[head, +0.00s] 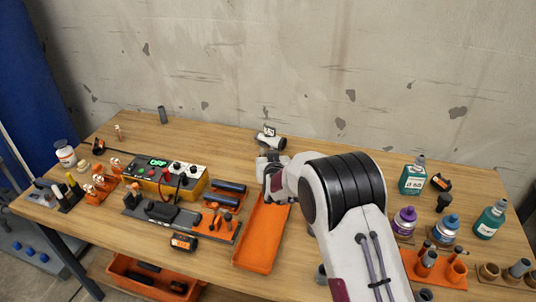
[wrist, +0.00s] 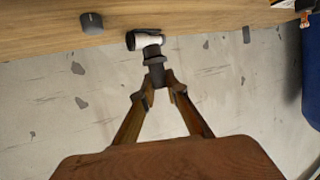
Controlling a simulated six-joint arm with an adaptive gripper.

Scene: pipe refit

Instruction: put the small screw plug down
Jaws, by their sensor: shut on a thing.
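My gripper (wrist: 162,80) is shut on a small dark grey piece (wrist: 155,66), which I take to be the small screw plug. Its end reaches up to a white fitting with a dark ring (wrist: 147,40) just beyond; I cannot tell whether they touch. In the head view my gripper (head: 270,168) is over the back middle of the table, behind the orange tray, and my arm partly covers it. The white fitting (head: 272,142) shows just past it. The plug cannot be made out in the head view.
The long orange tray (head: 262,238) is empty. A yellow meter box (head: 168,178) and a grey tool rack (head: 180,222) stand left of it. Bottles (head: 412,178) and orange holders (head: 437,268) stand at the right. A grey cylinder (head: 162,115) stands at the back left, with bare wood (head: 205,140) beside it.

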